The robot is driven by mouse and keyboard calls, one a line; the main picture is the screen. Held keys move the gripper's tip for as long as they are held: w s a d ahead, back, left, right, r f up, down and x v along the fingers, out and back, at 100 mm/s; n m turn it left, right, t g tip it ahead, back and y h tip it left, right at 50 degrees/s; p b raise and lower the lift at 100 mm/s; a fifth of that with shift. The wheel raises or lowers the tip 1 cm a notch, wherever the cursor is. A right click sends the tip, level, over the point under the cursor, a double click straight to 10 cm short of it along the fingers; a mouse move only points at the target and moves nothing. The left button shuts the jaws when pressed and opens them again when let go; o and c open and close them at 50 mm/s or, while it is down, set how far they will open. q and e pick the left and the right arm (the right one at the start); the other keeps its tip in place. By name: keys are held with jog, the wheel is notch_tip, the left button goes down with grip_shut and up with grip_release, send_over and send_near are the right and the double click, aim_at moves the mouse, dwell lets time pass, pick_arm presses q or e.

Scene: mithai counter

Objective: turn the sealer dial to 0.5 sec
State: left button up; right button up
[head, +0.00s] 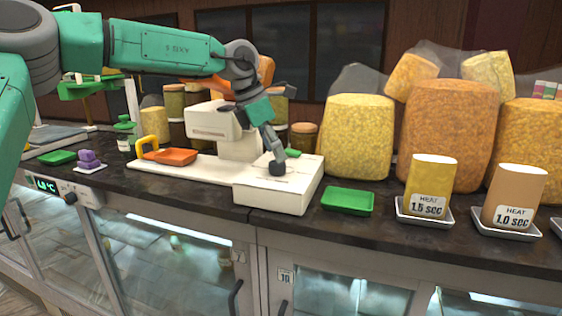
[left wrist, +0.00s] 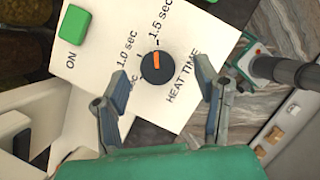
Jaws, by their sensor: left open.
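The sealer (head: 262,196) is a white machine on the dark counter, with a black dial (head: 277,168) on top of its front box. In the left wrist view the dial (left wrist: 147,73) has an orange mark pointing up toward the "1.5 sec" label. "1.0 sec" is to its left; a lower label is partly hidden by a finger. "HEAT TIME" is printed beside the dial. My left gripper (head: 274,157) reaches down over the dial. In the left wrist view my left gripper (left wrist: 162,78) is open, with the dial between its fingertips; contact cannot be told. My right gripper is out of view.
A green ON button (left wrist: 74,25) is on the panel near the dial. A green tray (head: 347,201) lies right of the sealer. Pouches marked 1.5 sec (head: 430,184) and 1.0 sec (head: 515,195) stand on small trays. Large snack bags (head: 358,137) stand behind.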

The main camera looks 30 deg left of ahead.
aim_at(276, 162)
pick_arm(q)
jog(key=x, duration=0.3)
jog(key=shift+a+f, duration=0.7)
jog(key=shift+w+d, duration=0.15)
jog(key=shift+d, duration=0.1)
jog(key=shift+c, duration=0.8)
jog(key=shift+d+r, duration=0.15)
jog(key=shift+d, duration=0.15)
jog(key=c, duration=1)
